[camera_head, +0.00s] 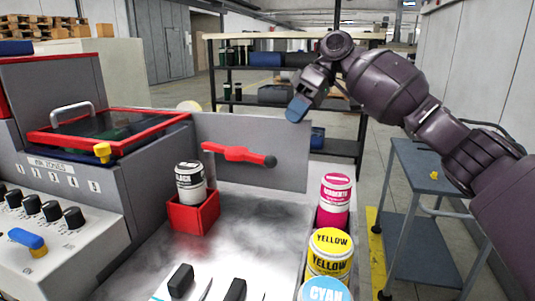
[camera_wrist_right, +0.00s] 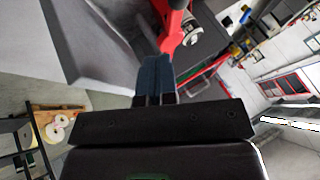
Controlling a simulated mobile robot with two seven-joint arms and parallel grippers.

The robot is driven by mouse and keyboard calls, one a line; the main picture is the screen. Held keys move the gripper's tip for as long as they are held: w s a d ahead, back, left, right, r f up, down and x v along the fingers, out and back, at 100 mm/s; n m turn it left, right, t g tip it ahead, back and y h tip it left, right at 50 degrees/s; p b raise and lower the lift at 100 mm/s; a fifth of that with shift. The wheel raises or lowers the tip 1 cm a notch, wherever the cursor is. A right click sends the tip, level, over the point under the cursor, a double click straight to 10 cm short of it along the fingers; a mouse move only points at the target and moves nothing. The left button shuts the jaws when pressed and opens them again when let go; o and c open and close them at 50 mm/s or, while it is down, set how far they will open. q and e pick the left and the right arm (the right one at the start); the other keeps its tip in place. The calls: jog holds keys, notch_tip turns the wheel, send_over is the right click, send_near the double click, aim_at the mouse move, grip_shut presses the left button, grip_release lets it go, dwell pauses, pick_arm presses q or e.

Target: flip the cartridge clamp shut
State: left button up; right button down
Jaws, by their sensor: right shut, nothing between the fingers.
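The black-ink cartridge (camera_head: 190,182) stands upright in a red square holder (camera_head: 194,214) below and left of the lever. My right gripper (camera_head: 297,108) is up and right of the knob, in front of the panel's upper edge, apart from the lever in the head view. In the right wrist view its blue-grey fingers (camera_wrist_right: 153,75) are together and empty, with the red lever (camera_wrist_right: 178,32) just beyond them. My left gripper is out of view.
Magenta (camera_head: 334,200), yellow (camera_head: 330,254) and cyan (camera_head: 325,290) cartridges stand in a row on the right. A red-framed lid (camera_head: 110,128) and control knobs are on the left. A blue-grey cart (camera_head: 425,175) stands at right. The metal tray floor (camera_head: 245,225) has open room.

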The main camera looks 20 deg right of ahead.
aim_at(237, 153)
jog(key=b+x, duration=0.1)
jog(key=x, duration=0.9)
dwell(0.6)
